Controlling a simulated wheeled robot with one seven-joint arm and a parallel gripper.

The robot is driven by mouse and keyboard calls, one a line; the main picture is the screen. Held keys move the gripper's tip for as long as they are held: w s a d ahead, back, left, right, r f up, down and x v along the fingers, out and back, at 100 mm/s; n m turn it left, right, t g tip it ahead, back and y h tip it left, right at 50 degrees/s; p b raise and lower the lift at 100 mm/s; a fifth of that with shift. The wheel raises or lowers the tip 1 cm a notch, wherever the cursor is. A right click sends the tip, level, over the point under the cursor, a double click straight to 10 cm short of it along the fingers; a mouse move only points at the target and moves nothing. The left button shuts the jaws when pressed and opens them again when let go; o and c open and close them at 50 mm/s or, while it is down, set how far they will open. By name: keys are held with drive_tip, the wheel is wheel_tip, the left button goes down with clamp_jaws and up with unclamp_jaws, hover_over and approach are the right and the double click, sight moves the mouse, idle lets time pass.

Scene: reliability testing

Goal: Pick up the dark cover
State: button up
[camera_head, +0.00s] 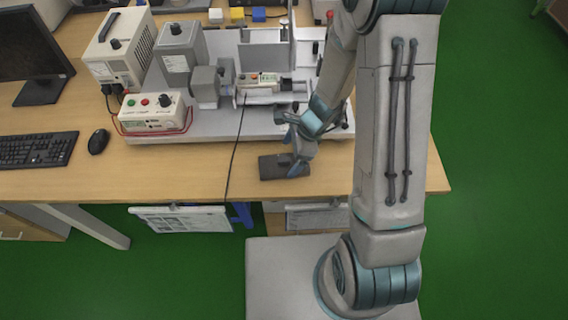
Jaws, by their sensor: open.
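The dark cover (272,168) is a small, flat, dark grey piece. It lies on the wooden table near the front edge, in front of the test rig. My gripper (297,168) is right at the cover's right part, pointing down, with a fingertip overlapping it in the picture. The gripper is open. My gripper hides part of the cover, and I cannot tell whether the fingers touch it.
The test rig (225,125) on its grey base plate stands just behind the cover. A control box (152,113) with buttons, a mouse (98,141) and a keyboard (38,149) are to the left. A thin black cable (233,160) runs down left of the cover. The table (400,178) is bare at the right.

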sight(284, 159)
drive_tip(key=shift+w+x, duration=0.15)
drive_tip(key=shift+x, duration=0.95)
drive_tip(key=shift+w+x, duration=0.15)
drive_tip(key=shift+x, duration=0.95)
drive_tip(key=shift+a, duration=0.2)
drive_tip(key=shift+r, duration=0.1)
drive_tip(key=c, duration=1.1)
